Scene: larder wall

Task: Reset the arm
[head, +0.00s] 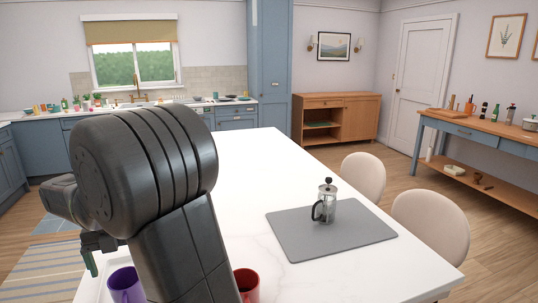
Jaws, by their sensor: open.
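My arm is bent close in front of the camera and fills the left middle of the head view. My gripper (92,260) hangs at the left, partly hidden behind the arm. It is open, and I see nothing between its fingers. It is just left of and above a purple mug (126,287) in the picture; I cannot tell the gap between them.
A red mug (248,284) stands right of my arm, partly hidden. A French press (325,206) stands on a grey mat (355,239) on the white table (265,160). Two chairs (430,222) line its right side. The table's far end is clear.

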